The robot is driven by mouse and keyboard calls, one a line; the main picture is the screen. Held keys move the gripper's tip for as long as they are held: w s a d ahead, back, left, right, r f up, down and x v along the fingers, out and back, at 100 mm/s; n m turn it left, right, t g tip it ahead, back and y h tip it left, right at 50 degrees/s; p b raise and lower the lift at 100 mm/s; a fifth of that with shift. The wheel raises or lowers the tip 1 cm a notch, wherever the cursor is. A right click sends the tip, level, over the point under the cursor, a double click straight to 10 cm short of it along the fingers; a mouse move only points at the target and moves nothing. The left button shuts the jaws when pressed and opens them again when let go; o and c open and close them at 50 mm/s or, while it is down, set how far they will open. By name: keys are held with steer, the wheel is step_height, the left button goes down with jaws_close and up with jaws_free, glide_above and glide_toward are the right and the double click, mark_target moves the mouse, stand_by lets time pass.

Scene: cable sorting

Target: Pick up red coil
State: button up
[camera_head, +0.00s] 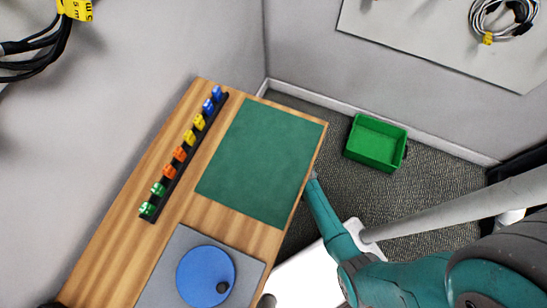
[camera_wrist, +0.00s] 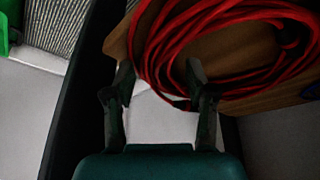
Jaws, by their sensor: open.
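The red coil (camera_wrist: 152,48) is a loop of several red cable strands at the top of the wrist view, partly cut off by the frame edge. It lies over a brown surface (camera_wrist: 238,42). My gripper (camera_wrist: 159,70) is open, with its two dark fingers spread below the coil's lower left part. The right fingertip overlaps the strands in the picture; I cannot tell whether it touches them. Nothing is held between the fingers. The coil and my gripper do not show in the head view.
A wooden table (camera_head: 120,240) carries a green mat (camera_head: 262,160), a row of coloured clips (camera_head: 180,153) and a blue disc (camera_head: 205,276) on a grey plate. A green bin (camera_head: 371,158) stands on the carpet. Cable coils (camera_head: 480,22) hang on the wall board. The mat is clear.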

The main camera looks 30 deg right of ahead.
steer(key=shift+f, duration=0.15)
jaws_close()
stand_by(0.4)
